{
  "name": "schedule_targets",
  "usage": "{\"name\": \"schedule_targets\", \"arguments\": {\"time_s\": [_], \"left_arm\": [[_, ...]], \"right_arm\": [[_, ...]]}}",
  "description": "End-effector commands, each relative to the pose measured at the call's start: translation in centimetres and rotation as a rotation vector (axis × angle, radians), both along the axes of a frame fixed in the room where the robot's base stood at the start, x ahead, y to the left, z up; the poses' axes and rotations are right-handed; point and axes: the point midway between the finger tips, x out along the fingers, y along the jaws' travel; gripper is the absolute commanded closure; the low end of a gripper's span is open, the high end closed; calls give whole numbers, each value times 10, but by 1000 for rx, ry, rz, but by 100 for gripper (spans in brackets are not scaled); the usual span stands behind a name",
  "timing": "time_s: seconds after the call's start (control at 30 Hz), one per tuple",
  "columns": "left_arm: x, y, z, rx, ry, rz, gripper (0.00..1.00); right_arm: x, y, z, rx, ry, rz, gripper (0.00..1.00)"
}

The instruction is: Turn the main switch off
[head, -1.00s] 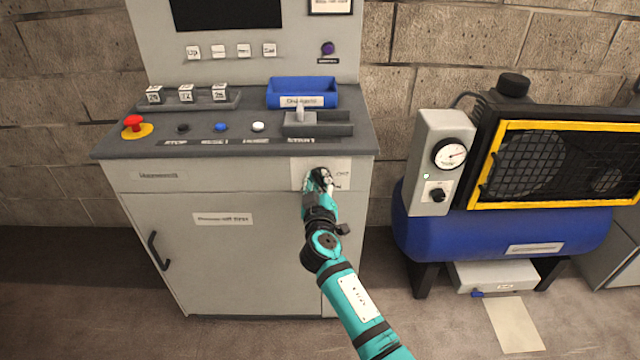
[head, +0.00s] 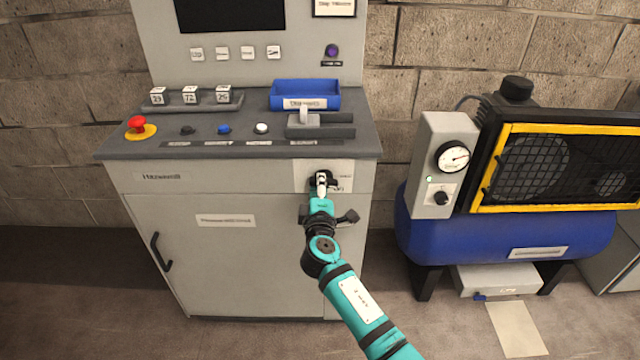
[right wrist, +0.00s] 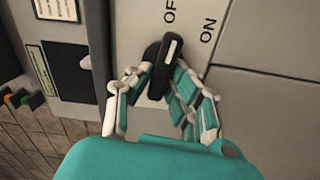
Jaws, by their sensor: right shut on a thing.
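The main switch is a black handle with a white mark (right wrist: 168,62), on a light plate (right wrist: 130,25) with the labels OFF and ON. In the right wrist view the mark points roughly between the two labels. My right gripper (right wrist: 157,84) is shut on the handle, one finger on each side. In the head view the right gripper (head: 321,180) is at the switch plate (head: 341,172) on the upper right of the cabinet front and hides most of the handle. My left gripper is not in view.
The grey console cabinet (head: 155,195) carries a red emergency stop (head: 137,124), several buttons and a blue tray (head: 305,88) on top. A blue compressor (head: 480,232) with a gauge box stands to the right.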

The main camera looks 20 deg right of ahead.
Motion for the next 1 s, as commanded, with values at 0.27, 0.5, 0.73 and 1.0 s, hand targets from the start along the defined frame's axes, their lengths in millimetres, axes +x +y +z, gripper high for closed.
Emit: {"name": "schedule_targets", "arguments": {"time_s": [0.27, 0.5, 0.73, 1.0], "left_arm": [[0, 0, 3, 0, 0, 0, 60], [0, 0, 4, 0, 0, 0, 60], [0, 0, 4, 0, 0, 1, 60], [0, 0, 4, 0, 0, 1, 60]], "right_arm": [[0, 1, -2, -117, 36, 1, 100], [0, 1, -3, -154, 46, 1, 100], [0, 1, -3, -159, 48, 2, 100], [0, 1, -3, -159, 48, 1, 68]]}}
